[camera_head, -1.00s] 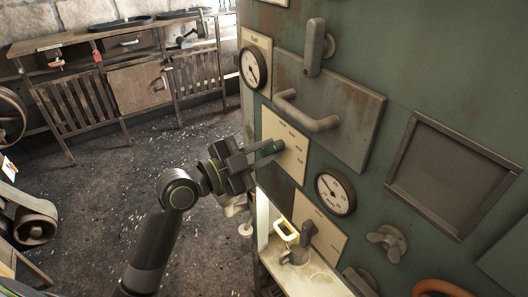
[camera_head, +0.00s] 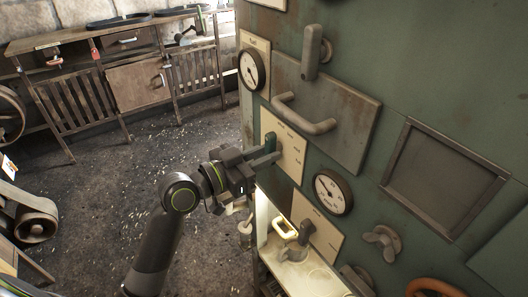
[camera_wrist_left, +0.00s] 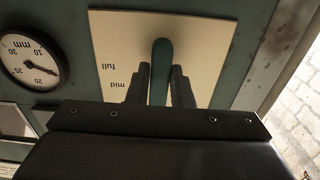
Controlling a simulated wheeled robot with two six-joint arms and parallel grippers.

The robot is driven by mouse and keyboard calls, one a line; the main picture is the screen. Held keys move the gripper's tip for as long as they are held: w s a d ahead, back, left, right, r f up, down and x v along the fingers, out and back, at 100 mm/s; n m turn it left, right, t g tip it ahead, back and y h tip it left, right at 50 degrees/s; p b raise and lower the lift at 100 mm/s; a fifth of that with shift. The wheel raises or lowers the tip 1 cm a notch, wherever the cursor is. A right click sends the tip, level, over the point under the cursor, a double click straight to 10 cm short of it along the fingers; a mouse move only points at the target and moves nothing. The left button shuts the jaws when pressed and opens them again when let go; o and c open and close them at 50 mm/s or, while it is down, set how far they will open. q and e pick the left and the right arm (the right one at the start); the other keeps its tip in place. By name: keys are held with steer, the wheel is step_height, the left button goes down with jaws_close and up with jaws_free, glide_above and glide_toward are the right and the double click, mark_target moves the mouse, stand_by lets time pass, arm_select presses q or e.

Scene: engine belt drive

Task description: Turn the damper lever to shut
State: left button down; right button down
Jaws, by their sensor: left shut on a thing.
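The damper lever (camera_head: 270,141) is a teal bar on a cream label plate (camera_head: 292,158) on the green machine front. In the left wrist view the lever (camera_wrist_left: 162,55) stands upright in the picture, beside the words "full" and "mid" on the plate (camera_wrist_left: 115,32); its lower part is between the fingers. My left gripper (camera_head: 272,158) is shut on the lever, and the two dark fingers (camera_wrist_left: 161,82) lie along its sides in the wrist view. Any further marking on the plate is hidden behind the gripper. My right gripper is not in view.
A grey handle (camera_head: 303,116) and a round gauge (camera_head: 332,192) are close to the lever plate. Below are a lit opening with a yellow-rimmed part (camera_head: 285,229) and a wing knob (camera_head: 382,241).

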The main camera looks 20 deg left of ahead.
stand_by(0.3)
arm_select(q)
steer(key=c, duration=1.3)
jaws_free()
steer(key=shift+b+v, duration=0.5)
steer(key=shift+v, duration=8.2)
